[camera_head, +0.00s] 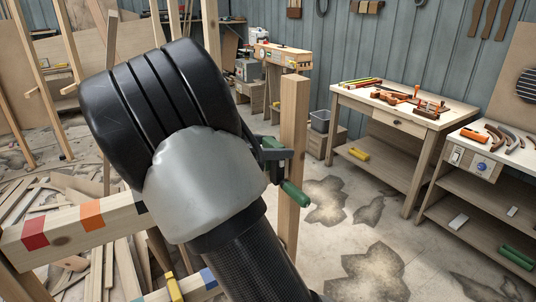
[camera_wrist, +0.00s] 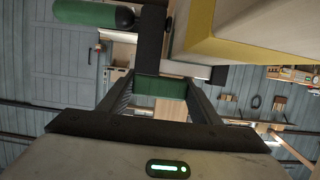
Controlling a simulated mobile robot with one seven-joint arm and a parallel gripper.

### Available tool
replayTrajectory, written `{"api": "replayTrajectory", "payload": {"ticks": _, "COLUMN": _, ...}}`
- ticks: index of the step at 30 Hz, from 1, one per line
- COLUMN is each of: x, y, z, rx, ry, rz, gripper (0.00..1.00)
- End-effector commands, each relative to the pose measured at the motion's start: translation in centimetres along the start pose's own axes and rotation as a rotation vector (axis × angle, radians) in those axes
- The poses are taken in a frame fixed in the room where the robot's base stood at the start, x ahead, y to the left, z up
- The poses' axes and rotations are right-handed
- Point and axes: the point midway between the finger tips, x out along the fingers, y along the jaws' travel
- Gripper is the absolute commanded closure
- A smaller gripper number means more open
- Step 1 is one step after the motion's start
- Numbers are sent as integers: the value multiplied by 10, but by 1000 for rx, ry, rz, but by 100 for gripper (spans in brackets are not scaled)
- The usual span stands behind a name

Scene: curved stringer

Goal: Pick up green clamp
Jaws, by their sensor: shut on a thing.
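The green clamp (camera_head: 294,192) shows in the head view just right of my wrist, in front of an upright wooden post. Its green handle hangs low and its dark frame is partly hidden behind my arm. In the wrist view the clamp's dark bar (camera_wrist: 151,45) and green handle (camera_wrist: 95,13) are at the top. My gripper (camera_wrist: 160,88) is shut on a green part of the clamp, between its two fingers. My fingers are mostly hidden in the head view. The clamp's bar is close beside a yellow-edged wooden piece (camera_wrist: 240,30); I cannot tell whether they touch.
A wooden post (camera_head: 293,120) stands right behind the clamp. A beam with coloured bands (camera_head: 70,228) runs at the lower left, above scrap wood. A workbench with tools (camera_head: 400,103) and a second bench (camera_head: 490,150) stand at the right. The floor between is open.

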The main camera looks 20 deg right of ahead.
Motion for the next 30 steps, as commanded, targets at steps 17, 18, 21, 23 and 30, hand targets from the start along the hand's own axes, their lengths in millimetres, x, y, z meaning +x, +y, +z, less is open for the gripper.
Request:
{"api": "replayTrajectory", "payload": {"ticks": 17, "x": -24, "y": 0, "z": -77, "rx": 5, "ry": 1, "rz": -2, "gripper": 71}}
{"api": "replayTrajectory", "payload": {"ticks": 18, "x": -26, "y": -1, "z": -82, "rx": 5, "ry": 1, "rz": -2, "gripper": 71}}
{"api": "replayTrajectory", "payload": {"ticks": 21, "x": -28, "y": 0, "z": -92, "rx": 3, "ry": 1, "rz": -2, "gripper": 71}}
{"api": "replayTrajectory", "payload": {"ticks": 23, "x": -29, "y": 0, "z": -95, "rx": 3, "ry": 1, "rz": -1, "gripper": 71}}
{"api": "replayTrajectory", "payload": {"ticks": 30, "x": -30, "y": 0, "z": -97, "rx": 1, "ry": 2, "rz": 0, "gripper": 71}}
